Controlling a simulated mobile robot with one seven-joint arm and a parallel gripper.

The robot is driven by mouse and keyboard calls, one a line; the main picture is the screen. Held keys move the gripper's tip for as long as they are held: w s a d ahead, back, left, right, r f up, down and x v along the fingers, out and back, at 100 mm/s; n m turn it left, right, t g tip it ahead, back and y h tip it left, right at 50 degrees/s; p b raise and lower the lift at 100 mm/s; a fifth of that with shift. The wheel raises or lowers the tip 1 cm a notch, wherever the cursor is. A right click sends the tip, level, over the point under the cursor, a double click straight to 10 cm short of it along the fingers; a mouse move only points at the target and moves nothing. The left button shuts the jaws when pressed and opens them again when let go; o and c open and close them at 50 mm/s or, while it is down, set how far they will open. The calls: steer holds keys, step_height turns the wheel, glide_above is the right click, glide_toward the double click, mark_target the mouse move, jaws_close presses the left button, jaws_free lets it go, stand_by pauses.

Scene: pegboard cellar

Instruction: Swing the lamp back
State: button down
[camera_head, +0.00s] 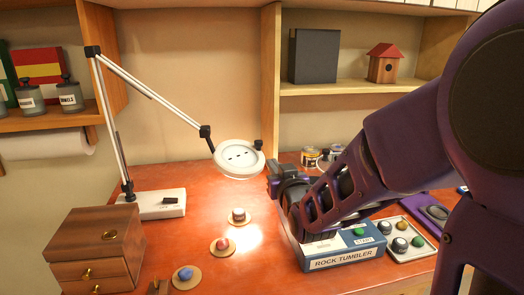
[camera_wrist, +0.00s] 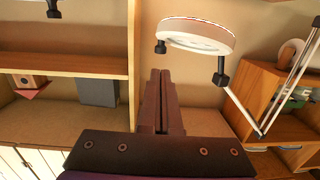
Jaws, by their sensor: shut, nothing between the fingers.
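The desk lamp has a round white head (camera_head: 239,158) with a small dark knob (camera_head: 258,145) on its right rim. Its jointed white arm (camera_head: 150,88) rises from a white base (camera_head: 160,204) at the desk's left. The head hangs over the middle of the desk. My gripper (camera_head: 272,170) is shut and empty, just right of the head. In the wrist view the shut fingers (camera_wrist: 160,78) point up the picture, and the lamp head (camera_wrist: 197,36) is above and right of their tips, apart from them. Its dark knob (camera_wrist: 160,47) shows just above the fingertips.
Coasters with small stones, one red (camera_head: 223,244) and one blue (camera_head: 185,276), lie below the head beside a bright light patch. A wooden drawer box (camera_head: 95,245) stands at front left. A blue rock tumbler box (camera_head: 345,257) and a stone tray (camera_head: 407,240) are under my arm.

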mark_target(261, 141)
steer(key=x, duration=1.1)
steer(key=shift+w+p, duration=0.25)
steer(key=shift+p, duration=0.05)
steer(key=shift+w+f+b, duration=0.15)
steer(key=shift+w+b, duration=0.15)
steer(key=shift+b, duration=0.05)
steer(key=b+x, duration=0.1)
steer(key=x, duration=0.1)
steer(key=b+x, duration=0.1)
steer(key=x, duration=0.1)
steer(key=shift+d, duration=0.25)
steer(key=shift+w+a+r, duration=0.1)
steer(key=shift+w+r, duration=0.1)
steer(key=shift+w, duration=0.2)
steer(key=shift+r, duration=0.5)
steer(key=shift+f+b, duration=0.1)
steer(key=shift+b, duration=0.25)
